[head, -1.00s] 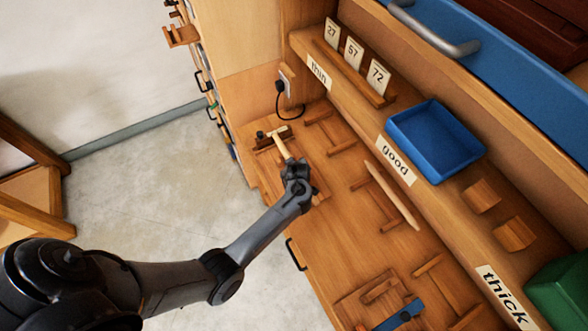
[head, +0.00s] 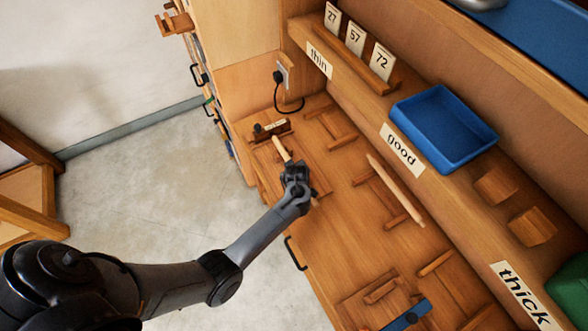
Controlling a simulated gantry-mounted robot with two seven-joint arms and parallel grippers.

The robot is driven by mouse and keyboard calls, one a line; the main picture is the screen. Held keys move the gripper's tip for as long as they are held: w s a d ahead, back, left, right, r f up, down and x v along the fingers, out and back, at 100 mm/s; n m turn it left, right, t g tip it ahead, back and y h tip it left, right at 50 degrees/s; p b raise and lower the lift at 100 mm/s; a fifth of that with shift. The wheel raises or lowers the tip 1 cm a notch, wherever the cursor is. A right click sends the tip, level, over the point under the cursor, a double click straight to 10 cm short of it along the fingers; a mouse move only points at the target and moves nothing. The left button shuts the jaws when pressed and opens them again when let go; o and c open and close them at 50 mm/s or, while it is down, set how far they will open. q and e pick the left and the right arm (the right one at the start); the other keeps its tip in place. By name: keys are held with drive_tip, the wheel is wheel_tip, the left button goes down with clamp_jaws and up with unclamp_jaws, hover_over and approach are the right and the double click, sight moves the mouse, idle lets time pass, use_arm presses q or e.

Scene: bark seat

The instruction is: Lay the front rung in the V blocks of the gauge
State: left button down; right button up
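A pale rung (head: 281,148) sticks out of my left gripper (head: 292,165) toward the gauge. The gripper appears shut on it; the fingers are small and dark, and the rung's other end is mostly hidden behind the hand. The gauge (head: 271,129) is a dark brown block with a small pale display and a black knob, at the bench's far left end. The rung's far tip is just on the near side of the gauge block. I cannot make out the V blocks or whether the rung touches them. My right gripper is not in view.
Another pale rung (head: 397,188) lies across wooden supports mid-bench. A blue tray (head: 446,130) sits on the shelf by the "good" label (head: 401,149), between "thin" (head: 319,61) and "thick" (head: 524,297). A blue piece (head: 407,316) lies at the near end. Bare bench (head: 335,250) lies between.

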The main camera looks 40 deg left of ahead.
use_arm(q)
drive_tip(key=shift+f, duration=0.1)
drive_tip(key=c, duration=0.8)
unclamp_jaws()
